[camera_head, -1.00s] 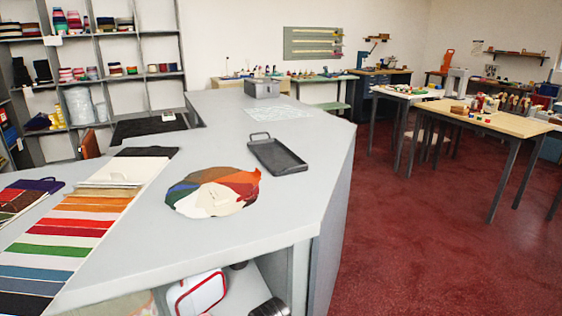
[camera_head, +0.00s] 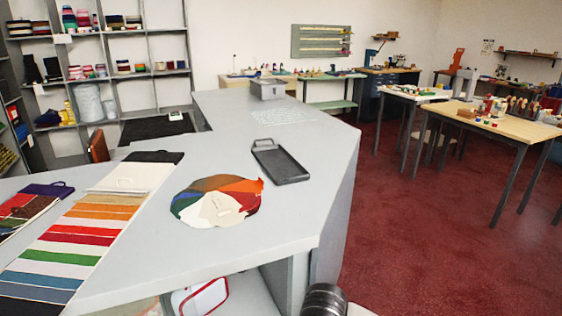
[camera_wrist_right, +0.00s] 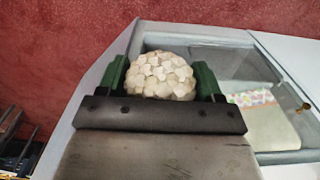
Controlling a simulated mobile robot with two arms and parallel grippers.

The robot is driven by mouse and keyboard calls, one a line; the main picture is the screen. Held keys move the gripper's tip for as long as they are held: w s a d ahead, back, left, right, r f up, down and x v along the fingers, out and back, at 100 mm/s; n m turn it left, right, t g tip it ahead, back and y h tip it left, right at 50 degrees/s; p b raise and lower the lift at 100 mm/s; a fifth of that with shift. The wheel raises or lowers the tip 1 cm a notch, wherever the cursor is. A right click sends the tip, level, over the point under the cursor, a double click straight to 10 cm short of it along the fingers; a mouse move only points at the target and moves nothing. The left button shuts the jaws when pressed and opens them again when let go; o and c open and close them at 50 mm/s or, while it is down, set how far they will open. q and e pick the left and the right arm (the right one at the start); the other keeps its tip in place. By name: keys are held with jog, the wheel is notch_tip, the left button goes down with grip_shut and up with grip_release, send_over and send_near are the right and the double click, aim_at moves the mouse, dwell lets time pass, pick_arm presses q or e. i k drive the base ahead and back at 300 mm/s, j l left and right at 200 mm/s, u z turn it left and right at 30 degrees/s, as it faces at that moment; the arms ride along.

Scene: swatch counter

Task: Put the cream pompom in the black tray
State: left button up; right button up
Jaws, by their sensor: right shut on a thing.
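The cream pompom (camera_wrist_right: 160,76) is a round, knobbly ball in the right wrist view. My right gripper (camera_wrist_right: 161,80) is shut on it, with one green finger on each side. The black tray (camera_head: 281,166) is a shallow dark rectangle with a handle at its far end. It lies empty on the grey counter in the head view, near the counter's right edge. The right gripper and pompom do not show in the head view. My left gripper is in neither current view.
A round multicoloured swatch fan (camera_head: 217,201) lies left of and nearer than the tray. A long striped swatch strip (camera_head: 80,234) lies on the counter (camera_head: 190,260) at left. A grey box (camera_head: 268,89) stands farther back. Open red floor (camera_head: 400,240) lies right of the counter.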

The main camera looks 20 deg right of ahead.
aim_at(279, 164)
jog(key=i+l, duration=0.15)
jog(key=l, duration=0.25)
jog(key=i+l, duration=0.15)
jog(key=l, duration=0.25)
jog(key=i+l, duration=0.1)
jog(key=l, duration=0.25)
jog(key=i+l, duration=0.15)
jog(key=l, duration=0.25)
jog(key=i+l, duration=0.15)
jog(key=l, duration=0.25)
jog(key=i+l, duration=0.15)
jog(key=l, duration=0.25)
